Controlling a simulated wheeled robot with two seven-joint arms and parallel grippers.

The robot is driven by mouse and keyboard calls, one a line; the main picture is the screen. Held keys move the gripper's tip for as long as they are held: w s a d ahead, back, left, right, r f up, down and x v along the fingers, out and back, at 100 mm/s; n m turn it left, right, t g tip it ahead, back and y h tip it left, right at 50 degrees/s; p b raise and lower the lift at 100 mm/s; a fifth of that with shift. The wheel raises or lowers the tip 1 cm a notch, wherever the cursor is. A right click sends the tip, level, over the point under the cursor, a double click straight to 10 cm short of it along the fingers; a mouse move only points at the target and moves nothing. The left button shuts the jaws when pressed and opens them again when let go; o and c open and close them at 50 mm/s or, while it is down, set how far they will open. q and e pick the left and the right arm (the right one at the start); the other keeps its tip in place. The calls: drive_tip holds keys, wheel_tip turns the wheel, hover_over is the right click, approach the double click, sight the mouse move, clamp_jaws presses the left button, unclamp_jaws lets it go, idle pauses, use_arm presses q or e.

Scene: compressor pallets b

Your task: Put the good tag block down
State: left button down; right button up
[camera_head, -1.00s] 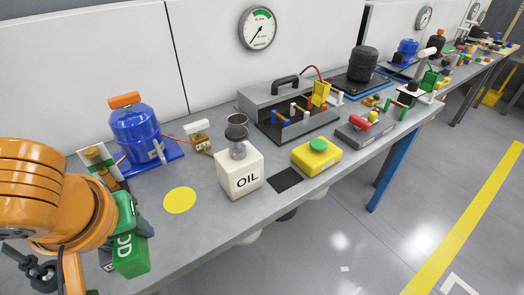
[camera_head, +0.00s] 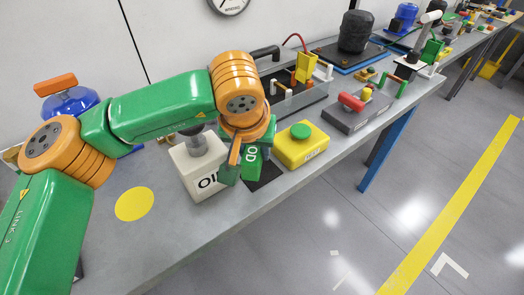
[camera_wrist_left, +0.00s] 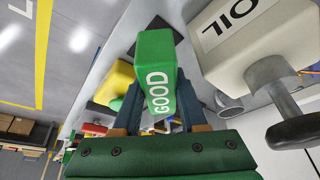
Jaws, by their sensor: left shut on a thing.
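The good tag block is a green block with white lettering, seen in the head view (camera_head: 252,160) and, reading GOOD, in the left wrist view (camera_wrist_left: 157,75). My left gripper (camera_head: 246,155) is shut on it, between the oil container and the yellow box. It also shows in the left wrist view (camera_wrist_left: 160,108) with a finger on each side of the block. A black square mat (camera_head: 266,172) lies on the bench under and beside the block, partly hidden by it. I cannot tell whether the block touches the mat. My right gripper is not in view.
The white oil container (camera_head: 197,165) stands close on the left of the gripper, and a yellow box with a green button (camera_head: 301,145) close on the right. A yellow disc (camera_head: 134,204) marks clear bench at left. The bench's front edge is near.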

use_arm(q)
drive_tip(key=w+f, duration=0.1)
drive_tip(key=w+d+f, duration=0.1)
drive_tip(key=f, duration=0.1)
drive_tip(key=shift+w+d+f+p, duration=0.1)
drive_tip(key=shift+w+f+p, duration=0.2)
drive_tip(key=shift+p, duration=0.1)
wheel_tip(320, 180, down, 3)
drive_tip(key=shift+w+r+p, duration=0.1)
drive_tip(key=shift+p, duration=0.55)
drive_tip(key=shift+f, duration=0.3)
drive_tip(key=shift+f+b, duration=0.15)
drive_tip(key=shift+b, duration=0.15)
drive_tip(key=shift+c, duration=2.2)
unclamp_jaws()
